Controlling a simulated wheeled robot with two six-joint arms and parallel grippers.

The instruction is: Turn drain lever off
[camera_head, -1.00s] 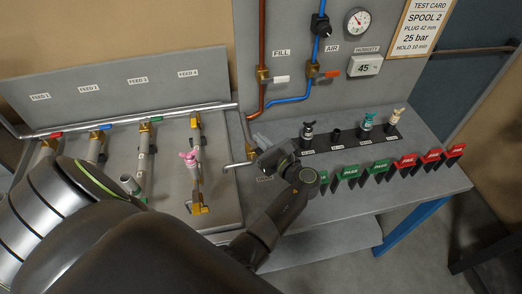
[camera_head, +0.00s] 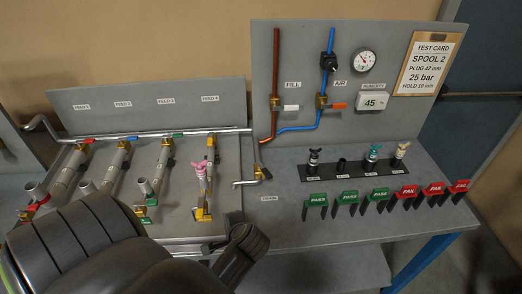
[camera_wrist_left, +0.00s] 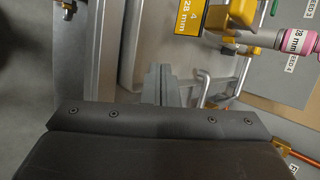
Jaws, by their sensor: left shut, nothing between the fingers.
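The drain valve (camera_head: 262,172) is a small brass body on a thin bent pipe, at the left edge of the panel bench. The DRAIN label (camera_head: 269,198) lies on the bench just below it. I cannot clearly make out the lever's angle. In the head view my left arm comes in low, with its dark wrist in front of the bench edge, apart from the valve; its fingertips are not clear there. In the left wrist view my left gripper (camera_wrist_left: 160,78) is shut and empty, with a bent metal pipe (camera_wrist_left: 226,92) beyond it. My right gripper is not in view.
A black rack (camera_head: 357,160) of plugs and several PASS and FAIL tags (camera_head: 380,195) are to the right. FILL (camera_head: 290,107) and AIR (camera_head: 339,106) levers are on the panel.

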